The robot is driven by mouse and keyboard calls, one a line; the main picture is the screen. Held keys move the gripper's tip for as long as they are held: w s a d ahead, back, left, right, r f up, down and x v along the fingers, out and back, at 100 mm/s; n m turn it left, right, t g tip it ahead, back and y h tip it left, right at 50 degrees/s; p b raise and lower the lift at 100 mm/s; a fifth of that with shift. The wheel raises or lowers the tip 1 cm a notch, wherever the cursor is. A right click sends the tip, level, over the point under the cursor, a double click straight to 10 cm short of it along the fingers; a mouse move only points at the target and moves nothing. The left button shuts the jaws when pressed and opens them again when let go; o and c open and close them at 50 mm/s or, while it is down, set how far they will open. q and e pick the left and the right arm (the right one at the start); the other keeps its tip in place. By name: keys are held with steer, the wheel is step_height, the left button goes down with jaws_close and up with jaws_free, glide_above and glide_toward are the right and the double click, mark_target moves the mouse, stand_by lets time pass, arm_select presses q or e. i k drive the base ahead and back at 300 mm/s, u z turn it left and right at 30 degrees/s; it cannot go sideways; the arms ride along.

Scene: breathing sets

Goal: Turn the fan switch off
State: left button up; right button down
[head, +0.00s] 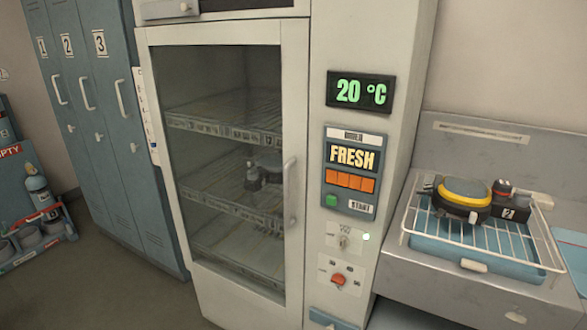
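A tall cream drying cabinet stands in the middle, with a control column (382,150) to the right of its glass door (225,165). Low on the column is a small switch plate with a grey toggle (343,241) under a label too small to read surely; it may be the fan switch. A small pale light (366,237) glows beside it. Below is a plate with an orange-red knob (338,279) and markings around it. I cannot tell which way the toggle is set. Neither of my grippers is in view.
The column also has a "20 °C" display (361,92) and a "FRESH" panel (351,157) with a green button. The glass door looks shut. At right, a wire rack (480,250) holds a yellow-topped black device (463,196). Blue lockers (100,130) stand at left.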

mark_target(343, 241)
steer(key=u, duration=1.35)
steer(key=i, duration=0.75)
steer(key=z, duration=2.3)
